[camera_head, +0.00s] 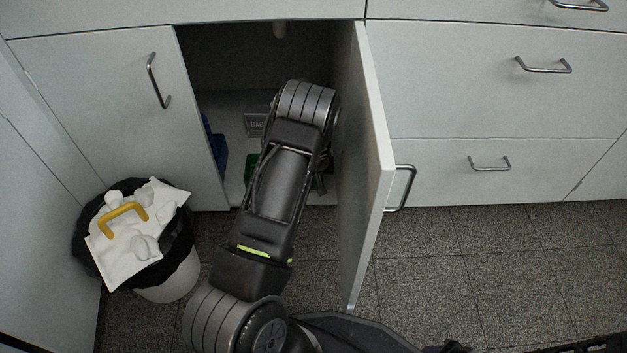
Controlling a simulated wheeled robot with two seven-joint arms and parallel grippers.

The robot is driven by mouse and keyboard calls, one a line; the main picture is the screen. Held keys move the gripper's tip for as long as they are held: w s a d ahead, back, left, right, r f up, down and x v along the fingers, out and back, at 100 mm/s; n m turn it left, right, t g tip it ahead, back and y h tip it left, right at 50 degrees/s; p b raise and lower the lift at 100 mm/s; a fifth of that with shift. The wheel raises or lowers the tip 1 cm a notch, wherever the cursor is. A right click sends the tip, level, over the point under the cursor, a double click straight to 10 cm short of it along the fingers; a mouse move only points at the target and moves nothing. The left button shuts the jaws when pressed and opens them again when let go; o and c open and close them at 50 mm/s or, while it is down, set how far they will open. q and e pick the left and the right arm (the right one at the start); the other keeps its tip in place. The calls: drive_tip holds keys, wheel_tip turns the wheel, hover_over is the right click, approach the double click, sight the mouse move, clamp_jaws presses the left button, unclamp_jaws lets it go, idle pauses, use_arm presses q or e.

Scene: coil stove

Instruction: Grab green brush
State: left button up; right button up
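A green object (251,165), which may be the green brush, shows in part on the floor of the open cabinet. The arm covers much of it, so I cannot tell its full shape. My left arm reaches up from the bottom of the view into the cabinet opening and bends over at the top. Its gripper is mostly hidden behind the arm; only dark parts (324,178) show beside the forearm, to the right of the green object. I cannot see its fingertips or whether it holds anything. My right gripper cannot be made out.
The open cabinet door (372,165) stands close to the right of my arm. A blue object (215,148) is inside at the left. A bin with a black liner (181,247), with white papers and a yellow handle-shaped item on top, stands left.

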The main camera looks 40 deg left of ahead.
use_arm(q)
clamp_jaws()
idle(0.5)
